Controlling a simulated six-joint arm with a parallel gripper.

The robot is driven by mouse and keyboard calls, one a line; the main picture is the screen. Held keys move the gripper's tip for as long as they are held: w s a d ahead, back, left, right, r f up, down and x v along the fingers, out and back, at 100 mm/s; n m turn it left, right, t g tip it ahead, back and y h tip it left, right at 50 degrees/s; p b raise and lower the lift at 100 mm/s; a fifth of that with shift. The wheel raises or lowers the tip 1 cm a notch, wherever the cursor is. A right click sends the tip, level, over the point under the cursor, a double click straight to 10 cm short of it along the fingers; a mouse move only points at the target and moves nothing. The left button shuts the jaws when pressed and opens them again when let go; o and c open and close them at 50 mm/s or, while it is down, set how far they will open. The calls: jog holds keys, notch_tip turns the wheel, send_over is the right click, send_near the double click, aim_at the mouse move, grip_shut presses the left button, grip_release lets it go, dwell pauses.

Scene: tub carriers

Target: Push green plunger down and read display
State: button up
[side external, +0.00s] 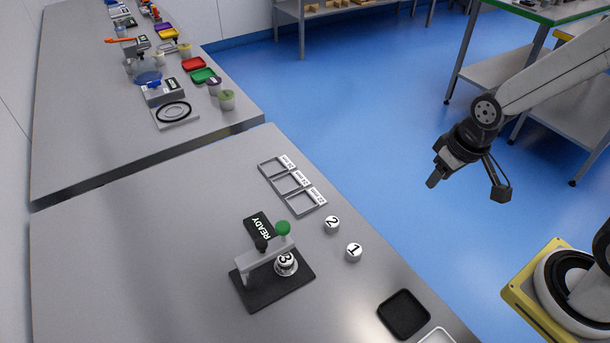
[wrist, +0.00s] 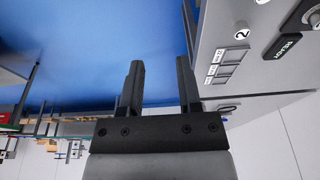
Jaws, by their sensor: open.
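The green plunger (side external: 283,228) is a round green knob on top of a grey press frame (side external: 264,260) on a black base, in the side external view. A white tub marked 3 (side external: 286,263) stands on the base under the press. The display (side external: 258,227) behind the press reads READY; it also shows at the right edge of the wrist view (wrist: 283,46). My gripper (side external: 438,178) is open and empty, off to the right of the table over the blue floor. Its two dark fingers (wrist: 160,75) stand apart in the wrist view.
Tubs marked 2 (side external: 332,225) and 1 (side external: 353,252) stand right of the press. A grey three-slot carrier (side external: 291,186) lies behind them with empty slots. A black tray (side external: 403,314) lies near the front edge. The left part of the table is clear.

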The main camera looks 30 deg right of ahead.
jog(key=shift+c, duration=0.2)
jog(key=shift+w+a, duration=0.1)
grip_shut()
jog(key=w+a+r+g, duration=0.1)
jog(key=w+a+r, duration=0.25)
jog(key=a, duration=0.35)
jog(key=w+a+r, duration=0.3)
jog(key=w+a, duration=0.2)
jog(key=a, duration=0.2)
jog(key=a+r, duration=0.3)
jog(key=a, duration=0.4)
jog(key=a+r+g, duration=0.1)
jog(key=a+r, duration=0.3)
jog(key=a, duration=0.4)
jog(key=shift+s+a+r+g, duration=0.15)
jog(key=shift+s+r+g, duration=0.15)
jog(key=shift+s, duration=0.15)
